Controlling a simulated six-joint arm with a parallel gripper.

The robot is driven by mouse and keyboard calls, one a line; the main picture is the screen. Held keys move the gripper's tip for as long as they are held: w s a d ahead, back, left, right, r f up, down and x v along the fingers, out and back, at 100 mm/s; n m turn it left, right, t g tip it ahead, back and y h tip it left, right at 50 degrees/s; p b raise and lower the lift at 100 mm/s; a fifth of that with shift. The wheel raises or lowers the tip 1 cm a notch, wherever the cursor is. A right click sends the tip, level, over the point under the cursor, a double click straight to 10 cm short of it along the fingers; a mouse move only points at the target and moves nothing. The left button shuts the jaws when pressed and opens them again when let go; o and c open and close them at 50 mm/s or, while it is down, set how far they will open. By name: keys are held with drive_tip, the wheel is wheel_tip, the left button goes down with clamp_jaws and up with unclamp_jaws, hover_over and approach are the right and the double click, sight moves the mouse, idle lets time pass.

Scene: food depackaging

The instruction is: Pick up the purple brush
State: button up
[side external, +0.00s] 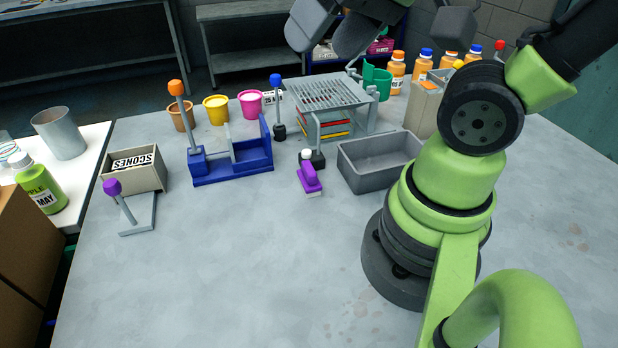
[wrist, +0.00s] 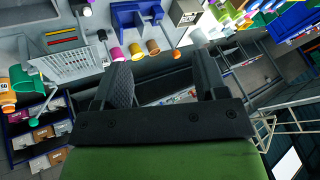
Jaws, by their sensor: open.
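The purple brush (side external: 309,179) lies on the grey table near its middle, its pale bristle side down, in the side external view. It is just left of the grey bin and in front of a small black object with a white knob. I cannot clearly make out the brush in the wrist view. My gripper (wrist: 161,72) is open and empty in the wrist view, its two dark fingers wide apart. In the side external view its grey parts are high above the far side of the table, cut off by the top edge, well away from the brush.
A grey bin (side external: 372,178) is right of the brush. A blue fixture (side external: 232,170) stands to its left, and a wire rack (side external: 328,92) behind. A SCONES box (side external: 134,176) is near the left table edge. The front table area is clear.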

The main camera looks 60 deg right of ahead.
drive_tip(key=w+d+f+m+g+h, duration=0.2)
drive_tip(key=w+d+f+m+g, duration=0.15)
drive_tip(key=w+d+f, duration=0.35)
drive_tip(key=g, duration=0.3)
hover_over(310, 169)
drive_tip(key=shift+m, duration=0.35)
wheel_tip(310, 169, down, 12)
drive_tip(key=shift+s+f, duration=0.1)
wheel_tip(310, 169, down, 4)
drive_tip(key=shift+d+r, duration=0.1)
drive_tip(key=shift+r, duration=0.05)
drive_tip(key=shift+f, duration=3.3)
drive_tip(key=c, duration=1.1)
drive_tip(key=shift+r, duration=0.1)
wheel_tip(310, 169, up, 10)
drive_tip(key=shift+f, duration=0.1)
